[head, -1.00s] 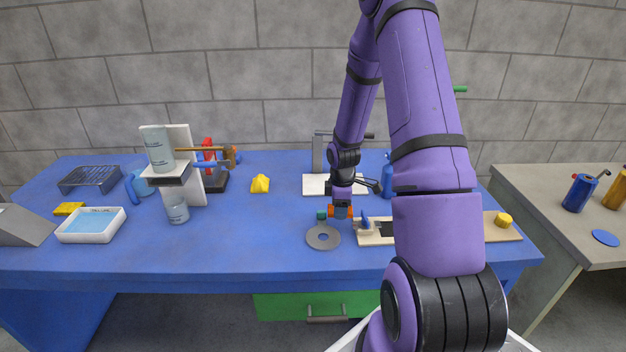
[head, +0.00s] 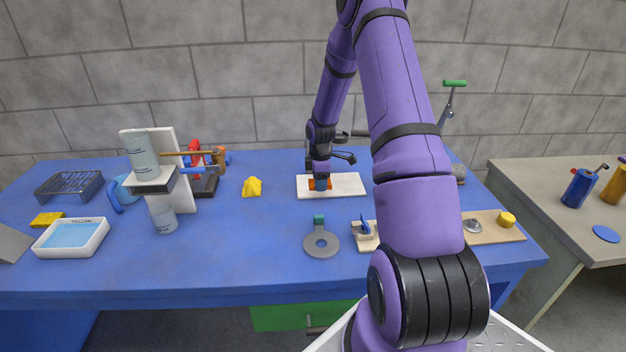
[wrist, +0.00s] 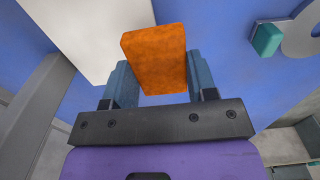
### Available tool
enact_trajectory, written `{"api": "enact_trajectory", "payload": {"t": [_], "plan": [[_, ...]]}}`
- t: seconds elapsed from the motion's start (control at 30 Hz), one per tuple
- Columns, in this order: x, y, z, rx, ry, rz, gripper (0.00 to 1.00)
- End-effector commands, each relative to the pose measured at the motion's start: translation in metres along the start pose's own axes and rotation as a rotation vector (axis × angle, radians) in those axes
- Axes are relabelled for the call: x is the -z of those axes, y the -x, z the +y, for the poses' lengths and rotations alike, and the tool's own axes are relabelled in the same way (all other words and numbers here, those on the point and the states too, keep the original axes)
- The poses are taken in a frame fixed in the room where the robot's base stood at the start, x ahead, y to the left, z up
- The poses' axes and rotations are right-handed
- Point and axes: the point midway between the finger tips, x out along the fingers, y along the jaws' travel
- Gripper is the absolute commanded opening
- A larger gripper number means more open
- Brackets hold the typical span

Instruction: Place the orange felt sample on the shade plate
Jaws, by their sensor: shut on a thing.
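The orange felt sample (wrist: 156,58) is a block held between the two blue fingers of my gripper (wrist: 158,80) in the wrist view. In the head view my gripper (head: 320,184) is over the white plate at the back of the table, with orange of the sample showing on both sides of it. The white plate (head: 347,184), which I take for the shade plate, also shows at the upper left of the wrist view (wrist: 92,30). I cannot tell whether the sample touches the plate.
A grey ring with a green block (head: 320,243) lies nearer the front. A wooden board (head: 492,231) with a yellow knob is at right. A yellow piece (head: 252,187) and a white tray (head: 73,237) are at left. The blue table is clear between them.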

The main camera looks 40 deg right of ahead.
Motion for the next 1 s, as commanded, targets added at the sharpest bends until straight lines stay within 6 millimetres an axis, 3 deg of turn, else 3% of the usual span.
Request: {"api": "enact_trajectory", "payload": {"t": [0.1, 0.3, 0.57, 0.8, 1.0], "plan": [[0.007, -0.004, 0.027, -0.002, 0.001, 0.001, 0.29], [0.013, -0.006, 0.058, -0.001, 0.0, 0.0, 0.29], [0.016, -0.007, 0.074, -0.002, 0.0, 0.0, 0.29], [0.017, -0.04, 0.072, 0.002, 0.001, 0.0, 0.29], [0.016, -0.042, 0.072, 0.0, 0.0, 0.0, 0.29]]}}
